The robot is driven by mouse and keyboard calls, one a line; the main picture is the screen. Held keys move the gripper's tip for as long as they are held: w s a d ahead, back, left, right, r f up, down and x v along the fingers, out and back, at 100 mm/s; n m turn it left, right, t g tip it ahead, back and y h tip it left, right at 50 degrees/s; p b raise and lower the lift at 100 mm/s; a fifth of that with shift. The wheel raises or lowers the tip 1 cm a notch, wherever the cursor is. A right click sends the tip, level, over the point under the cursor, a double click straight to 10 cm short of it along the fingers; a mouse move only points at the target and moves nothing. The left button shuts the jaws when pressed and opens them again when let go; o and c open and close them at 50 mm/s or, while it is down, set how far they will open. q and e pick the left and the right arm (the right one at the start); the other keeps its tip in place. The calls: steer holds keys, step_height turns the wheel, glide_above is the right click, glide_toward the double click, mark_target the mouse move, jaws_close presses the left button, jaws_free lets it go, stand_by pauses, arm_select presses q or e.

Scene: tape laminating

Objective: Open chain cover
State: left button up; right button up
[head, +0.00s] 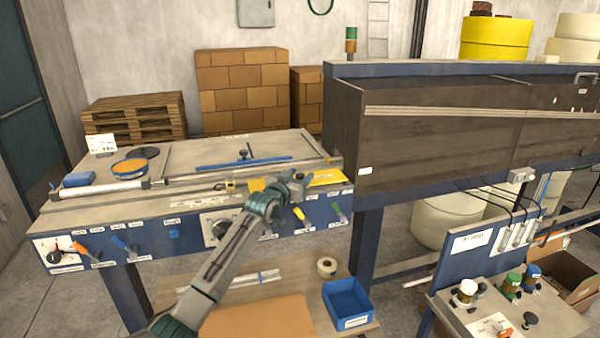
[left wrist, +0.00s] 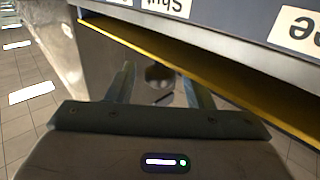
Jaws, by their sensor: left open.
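No part is clearly marked as the chain cover. A yellow plate (head: 327,177) lies at the right end of the blue machine table (head: 250,148), and another yellow piece (head: 256,184) shows just left of my gripper. My left gripper (head: 290,176) is at the table's front right edge, beside the yellow plate. In the left wrist view, its two fingers (left wrist: 158,88) stand apart with nothing held. A long yellow edge (left wrist: 190,75) runs diagonally past the fingertips, under a panel with upside-down labels. Contact cannot be told. My right gripper is not in view.
A long dark housing (head: 450,130) stands to the right of the table. Knobs and coloured levers (head: 122,244) line the table's front. Below are a blue bin (head: 347,302) and a tape roll (head: 326,266). A control panel (head: 500,290) stands at lower right.

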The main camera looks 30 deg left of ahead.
arm_select(q)
steer(key=shift+w, duration=0.4)
steer(key=shift+c, duration=0.2)
jaws_close()
